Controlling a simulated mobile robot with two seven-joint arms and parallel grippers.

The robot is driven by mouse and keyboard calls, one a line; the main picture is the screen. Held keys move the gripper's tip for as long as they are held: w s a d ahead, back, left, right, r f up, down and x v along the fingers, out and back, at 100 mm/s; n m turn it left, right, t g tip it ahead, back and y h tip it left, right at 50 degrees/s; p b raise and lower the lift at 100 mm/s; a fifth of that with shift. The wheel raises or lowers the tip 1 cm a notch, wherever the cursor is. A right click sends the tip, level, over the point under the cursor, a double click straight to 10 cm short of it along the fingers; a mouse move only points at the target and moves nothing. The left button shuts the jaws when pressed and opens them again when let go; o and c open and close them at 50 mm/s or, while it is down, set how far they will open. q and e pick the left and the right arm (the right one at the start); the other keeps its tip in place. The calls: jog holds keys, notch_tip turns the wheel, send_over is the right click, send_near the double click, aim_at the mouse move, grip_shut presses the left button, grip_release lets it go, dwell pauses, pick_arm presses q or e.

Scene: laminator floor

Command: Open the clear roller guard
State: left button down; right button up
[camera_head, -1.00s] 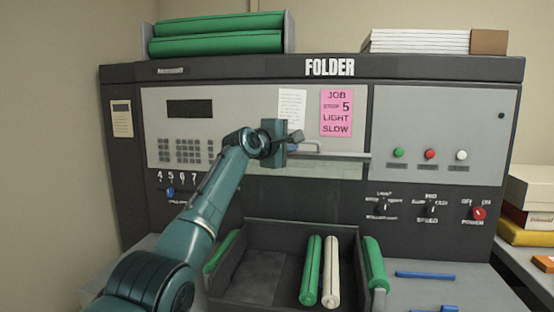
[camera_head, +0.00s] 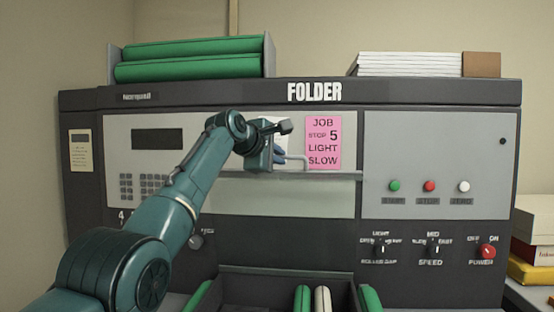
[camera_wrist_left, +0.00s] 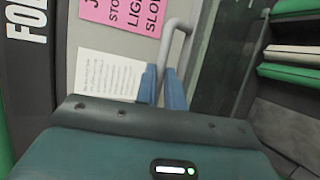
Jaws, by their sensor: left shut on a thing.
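The clear roller guard (camera_head: 290,196) is a pale see-through panel across the front of the folder machine, with a rail along its top edge. A grey bar handle (camera_head: 304,161) stands out from it, just below the pink job sign. My left gripper (camera_head: 280,154) is shut on this handle. In the left wrist view the two blue fingers (camera_wrist_left: 162,86) sit on either side of the grey handle (camera_wrist_left: 182,38). The left arm hides part of the guard's left end. My right gripper is not in view.
The pink sign (camera_head: 323,143) is close behind the handle. To the right is a grey panel with buttons (camera_head: 429,186) and knobs below. Green rollers (camera_head: 188,58) and a paper stack (camera_head: 412,64) lie on top. A dark tray with rollers is at the bottom.

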pick_arm(q)
jog(key=shift+r, duration=0.4)
jog(key=c, duration=1.6)
grip_release()
jog(key=shift+s, duration=0.15)
jog(key=shift+c, duration=0.2)
jog(key=shift+o, duration=0.7)
jog(key=shift+f, duration=0.1)
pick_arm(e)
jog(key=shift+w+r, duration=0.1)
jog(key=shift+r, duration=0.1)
pick_arm(q)
jog(key=shift+s+a+f+b, duration=0.2)
jog(key=shift+s+b, duration=0.1)
jog(key=shift+b, duration=0.45)
jog(key=b+v, duration=0.7)
jog(key=v, duration=0.5)
jog(key=shift+s+r, duration=0.25)
jog(key=shift+r, duration=0.05)
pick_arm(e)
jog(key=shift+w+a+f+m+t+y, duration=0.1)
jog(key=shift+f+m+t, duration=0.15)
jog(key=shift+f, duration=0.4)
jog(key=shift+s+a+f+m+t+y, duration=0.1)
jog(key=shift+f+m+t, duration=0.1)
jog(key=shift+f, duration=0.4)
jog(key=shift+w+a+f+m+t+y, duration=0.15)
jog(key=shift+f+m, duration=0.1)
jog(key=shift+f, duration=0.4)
